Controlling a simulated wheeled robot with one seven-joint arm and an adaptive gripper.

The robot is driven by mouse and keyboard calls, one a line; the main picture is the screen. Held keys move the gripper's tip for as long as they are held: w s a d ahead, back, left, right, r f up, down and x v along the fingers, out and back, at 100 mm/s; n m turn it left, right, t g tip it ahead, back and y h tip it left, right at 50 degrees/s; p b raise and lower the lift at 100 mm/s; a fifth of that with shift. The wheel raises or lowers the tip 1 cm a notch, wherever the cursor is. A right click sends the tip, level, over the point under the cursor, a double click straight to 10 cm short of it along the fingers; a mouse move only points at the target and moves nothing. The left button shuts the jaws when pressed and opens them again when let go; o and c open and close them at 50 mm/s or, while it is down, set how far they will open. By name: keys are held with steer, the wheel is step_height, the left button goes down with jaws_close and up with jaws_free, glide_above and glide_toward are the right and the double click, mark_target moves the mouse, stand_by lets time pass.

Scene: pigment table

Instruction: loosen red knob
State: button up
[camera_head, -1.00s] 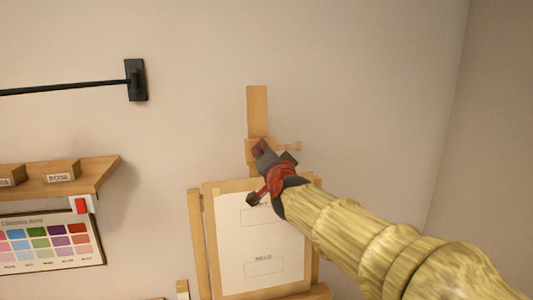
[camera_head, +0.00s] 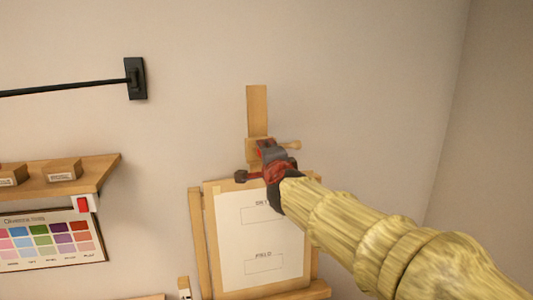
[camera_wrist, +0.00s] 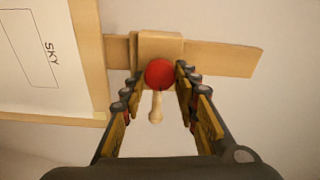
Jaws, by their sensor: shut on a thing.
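The red knob (camera_wrist: 159,73) shows in the wrist view as a round ball in front of the easel's wooden clamp block (camera_wrist: 165,46). A small pale wooden peg (camera_wrist: 156,108) sticks out beside it. My gripper (camera_head: 268,152) is at the clamp block (camera_head: 252,146) on the easel's mast, just above the top of the board. Its two fingers are on either side of the red knob and shut on it. In the head view my gripper hides the knob.
The easel's mast (camera_head: 257,108) rises above the clamp. A sheet marked SKY and FIELD (camera_head: 261,235) is on the board below. A wooden shelf (camera_head: 98,172) and a colour chart (camera_head: 50,240) are on the wall at left. The wall right of the easel is bare.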

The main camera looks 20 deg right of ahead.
stand_by(0.4)
steer(key=o, duration=1.2)
steer(key=shift+c, duration=0.2)
steer(key=s+a+r, duration=0.1)
steer(key=s, duration=1)
steer(key=shift+s+a, duration=0.15)
steer(key=shift+s, duration=0.25)
steer(key=shift+a, duration=0.1)
